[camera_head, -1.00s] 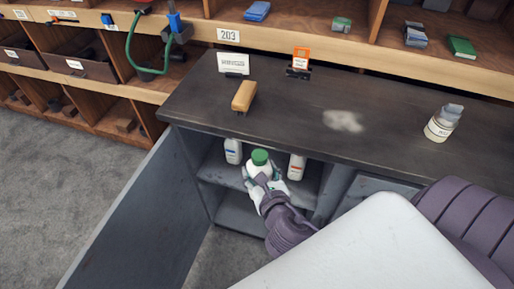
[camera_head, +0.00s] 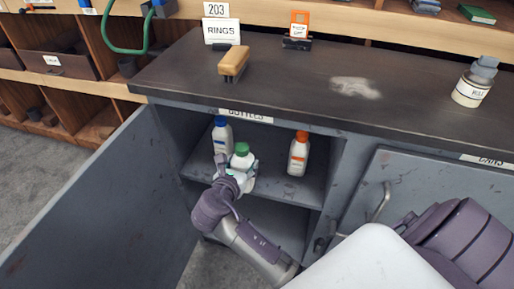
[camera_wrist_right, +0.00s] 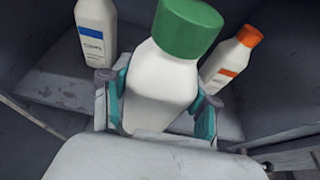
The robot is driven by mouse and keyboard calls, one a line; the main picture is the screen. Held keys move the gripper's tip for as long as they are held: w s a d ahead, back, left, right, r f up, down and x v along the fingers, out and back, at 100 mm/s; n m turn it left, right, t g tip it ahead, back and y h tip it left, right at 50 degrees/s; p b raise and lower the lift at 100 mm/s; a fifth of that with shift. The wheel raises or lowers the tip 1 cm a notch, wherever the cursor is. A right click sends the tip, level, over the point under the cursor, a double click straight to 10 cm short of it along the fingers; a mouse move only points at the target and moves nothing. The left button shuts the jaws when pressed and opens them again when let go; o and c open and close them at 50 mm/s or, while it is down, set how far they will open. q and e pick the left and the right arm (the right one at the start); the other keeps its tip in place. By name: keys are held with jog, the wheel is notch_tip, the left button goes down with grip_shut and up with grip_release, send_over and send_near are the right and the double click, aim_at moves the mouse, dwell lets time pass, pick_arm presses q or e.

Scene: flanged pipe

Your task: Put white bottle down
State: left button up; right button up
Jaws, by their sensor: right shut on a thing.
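A white bottle with a green cap (camera_head: 241,157) is held by my right gripper (camera_head: 236,178) at the open cabinet, in front of the upper shelf (camera_head: 268,180). In the right wrist view the bottle (camera_wrist_right: 160,85) is between the teal-padded fingers (camera_wrist_right: 160,105) and tilts a little. I cannot tell whether its base touches the shelf; the gripper hides it. A white bottle with a blue cap and blue label (camera_head: 222,138) stands behind it to the left. A white bottle with an orange cap (camera_head: 298,155) stands to the right. My left gripper is not in view.
The cabinet door (camera_head: 100,210) is swung open on the left. The dark countertop (camera_head: 300,80) above carries a brush (camera_head: 234,62), a RINGS card (camera_head: 221,32) and a jar (camera_head: 473,84). Shelf room shows between the held bottle and the orange-capped one.

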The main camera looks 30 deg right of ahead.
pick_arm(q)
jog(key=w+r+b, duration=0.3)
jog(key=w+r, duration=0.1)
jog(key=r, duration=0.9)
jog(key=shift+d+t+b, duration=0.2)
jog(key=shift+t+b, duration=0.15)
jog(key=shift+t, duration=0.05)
pick_arm(e)
jog(key=r+x, duration=0.1)
jog(key=x, duration=1.3)
jog(key=shift+w+d+r, duration=0.15)
jog(key=shift+w+d, duration=0.05)
jog(key=shift+w, duration=0.1)
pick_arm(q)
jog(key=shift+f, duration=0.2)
pick_arm(e)
jog(key=o, duration=1.5)
